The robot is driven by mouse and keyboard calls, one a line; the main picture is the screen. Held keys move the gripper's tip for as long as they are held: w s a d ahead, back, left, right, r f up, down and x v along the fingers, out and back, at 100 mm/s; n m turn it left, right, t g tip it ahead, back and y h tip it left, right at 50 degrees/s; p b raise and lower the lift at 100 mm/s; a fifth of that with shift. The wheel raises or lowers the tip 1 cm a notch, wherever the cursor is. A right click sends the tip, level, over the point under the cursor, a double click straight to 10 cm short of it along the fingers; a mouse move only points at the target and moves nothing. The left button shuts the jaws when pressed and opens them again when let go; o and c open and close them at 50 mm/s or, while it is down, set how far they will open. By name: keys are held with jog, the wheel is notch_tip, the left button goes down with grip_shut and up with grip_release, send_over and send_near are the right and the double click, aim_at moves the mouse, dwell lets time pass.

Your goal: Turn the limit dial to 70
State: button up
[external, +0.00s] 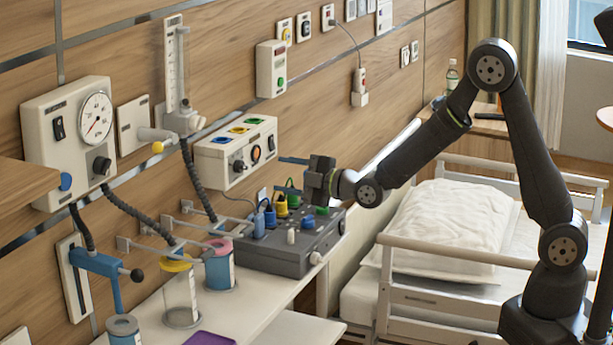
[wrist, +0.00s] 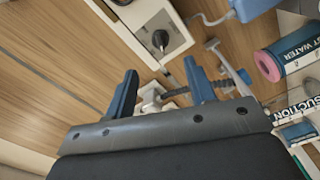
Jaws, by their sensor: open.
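A dark round knob (external: 239,166) with a pale mark sits on the front of a white wall box (external: 208,168) with coloured ports. The knob also shows in the wrist view (wrist: 160,40). Another dark knob (external: 101,165) is on the gauge panel (external: 45,135) at left. The labels are too small to tell which is the limit dial. My gripper (external: 283,174) is open and empty, to the right of the box and apart from it, pointing toward the wall. In the wrist view, its blue fingers (wrist: 158,68) are spread just below the knob.
A grey console (external: 285,262) with coloured plugs stands below my gripper. Canisters with yellow (external: 180,305) and pink (external: 218,270) lids stand to its left. Corrugated hoses (external: 197,180) hang from the wall. The bed (external: 440,300) is at right. Air between gripper and box looks free.

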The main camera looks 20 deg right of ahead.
aim_at(246, 167)
jog(key=v, duration=0.7)
dwell(0.4)
jog(key=x, duration=1.7)
jog(key=shift+w+a, duration=0.1)
